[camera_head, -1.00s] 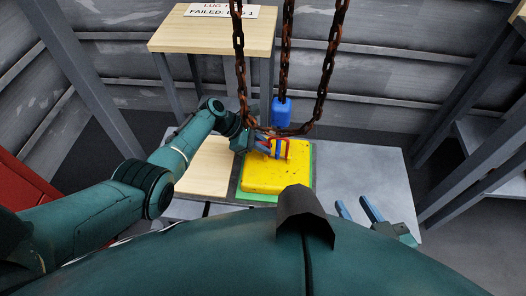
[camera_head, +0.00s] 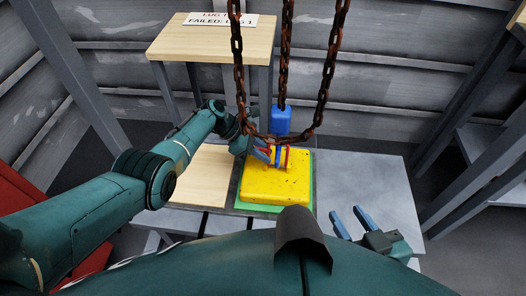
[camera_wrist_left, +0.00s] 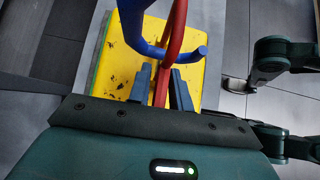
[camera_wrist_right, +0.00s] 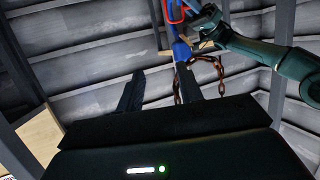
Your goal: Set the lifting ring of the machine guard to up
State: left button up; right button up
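The machine guard (camera_head: 274,187) is a yellow block on a green mat in the head view; it also shows in the left wrist view (camera_wrist_left: 198,85). Its red lifting ring (camera_head: 288,160) stands up from the top face. In the left wrist view the red ring (camera_wrist_left: 174,40) rises between the fingers. My left gripper (camera_head: 266,155) is low over the guard, its fingers close on both sides of the ring and seemingly shut on it. A blue hook (camera_wrist_left: 150,48) curves beside and across the ring. My right gripper (camera_head: 352,222) is open and empty, right of the guard.
Rusty chains (camera_head: 238,70) hang over the guard, with a blue hook block (camera_head: 282,120) behind it. A wooden stand (camera_head: 210,42) bears a sign at the back. The grey table (camera_head: 365,185) is clear on the right. Metal posts stand at both sides.

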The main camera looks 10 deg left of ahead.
pick_arm(q)
jog(key=shift+o, duration=1.2)
